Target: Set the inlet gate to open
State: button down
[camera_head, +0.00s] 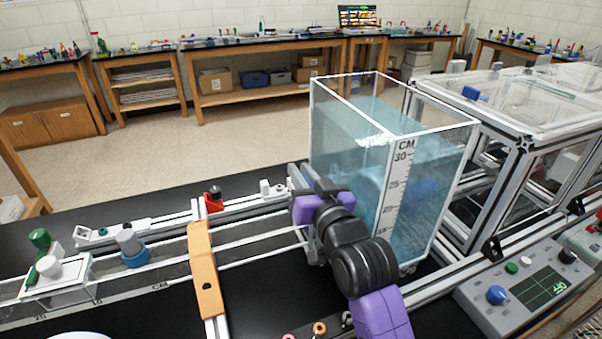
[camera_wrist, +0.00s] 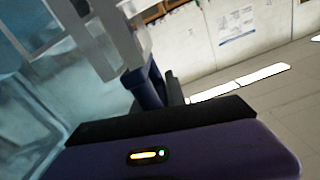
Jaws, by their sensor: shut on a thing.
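The clear water tank (camera_head: 340,130) stands right of centre, with a centimetre scale on its corner. A narrow channel (camera_head: 160,272) runs to its left side. The inlet gate appears to be at this junction, where a grey upright piece (camera_head: 293,182) shows beside my arm; most of it is hidden. My gripper (camera_wrist: 150,95) is at this spot, shut on a dark blue handle (camera_wrist: 145,82) below a pale, clear-looking piece (camera_wrist: 112,45) in the wrist view. My arm hides the grip in the head view. Whether the gate is raised cannot be told.
An orange crosspiece (camera_head: 203,268) spans the channel left of my arm. A grey control box (camera_head: 525,290) with knobs and a green display is at the right. An aluminium frame (camera_head: 520,150) stands behind it. The floor beyond the bench is clear.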

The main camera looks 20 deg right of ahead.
jog(key=shift+a+r, duration=0.1)
jog(key=shift+a, duration=0.1)
notch_tip(320, 180, up, 5)
jog(key=p, duration=0.3)
jog(key=shift+p, duration=0.3)
jog(key=c, duration=1.4)
grip_release()
jog(key=shift+s+d+f, duration=0.1)
jog(key=shift+f, duration=0.1)
